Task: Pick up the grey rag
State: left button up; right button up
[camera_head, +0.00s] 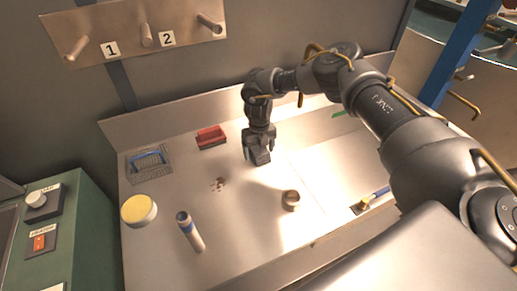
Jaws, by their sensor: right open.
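My right arm comes in from the right and reaches over the metal worktop (240,215). Its dark gripper (258,157) points down, open, low over the back middle of the worktop. I cannot make out a distinct grey rag; one may be hidden behind or under the gripper, but I cannot tell. My left gripper is not in view.
A red block-like object (211,137) lies left of the gripper. A blue item (149,159) rests on a grey mesh piece (153,176). Dark specks (218,184) dot the worktop.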

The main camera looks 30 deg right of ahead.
jog(key=c, duration=1.1)
jog(key=shift+r, duration=0.5)
notch_tip(320, 180, up, 2)
jog(key=shift+d+r+b, duration=0.1)
jog(key=shift+r+b, duration=0.05)
jog(key=shift+b, duration=0.45)
jog(key=s+r, duration=0.1)
jog(key=s+d+r+b, duration=0.1)
jog(key=r, duration=0.1)
jog(key=s+d+r+b, duration=0.1)
jog(key=shift+s+r, duration=0.35)
jog(key=shift+s, duration=0.05)
jog(key=shift+s+d+r+b, duration=0.4)
jog(key=shift+s+d+r, duration=0.4)
jog(key=shift+s, duration=0.65)
jog(key=shift+s+d+r+b, duration=0.35)
jog(key=shift+s+d+r, duration=0.4)
jog(key=shift+s, duration=0.65)
jog(key=shift+s+d+r+b, duration=0.4)
jog(key=shift+s+d+r, duration=0.4)
jog(key=shift+s, duration=0.65)
jog(key=shift+a+r, duration=0.15)
